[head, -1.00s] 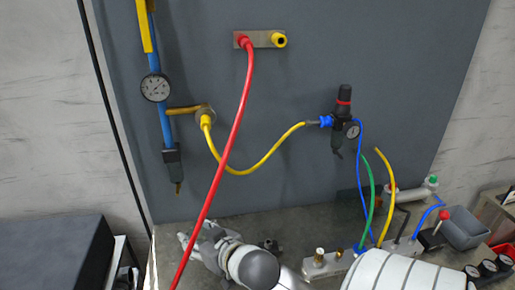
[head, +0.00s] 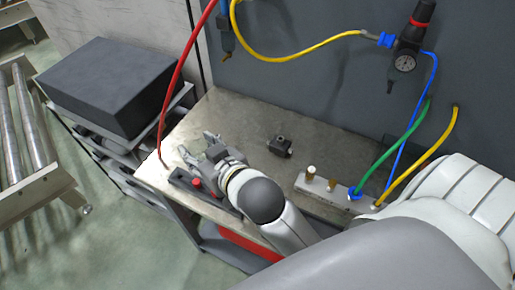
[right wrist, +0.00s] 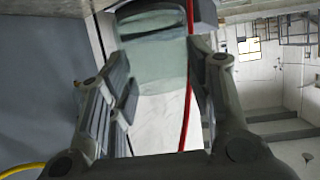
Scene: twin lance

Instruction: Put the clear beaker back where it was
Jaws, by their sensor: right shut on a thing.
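My right gripper (head: 197,147) is over the left end of the metal bench in the head view. In the right wrist view its two fingers close around a see-through, pale greenish thing (right wrist: 158,62), which looks like the clear beaker. The beaker's outline is too faint to make out in the head view, and its lower part is hard to tell from the background. I cannot tell whether it touches the bench. My left gripper is not in view.
A red hose (head: 178,85) hangs just left of the gripper. A black box with a red button (head: 196,183) lies close by the gripper. A small black block (head: 280,146) and a metal manifold (head: 325,187) stand to the right. A large dark case (head: 110,85) is at left.

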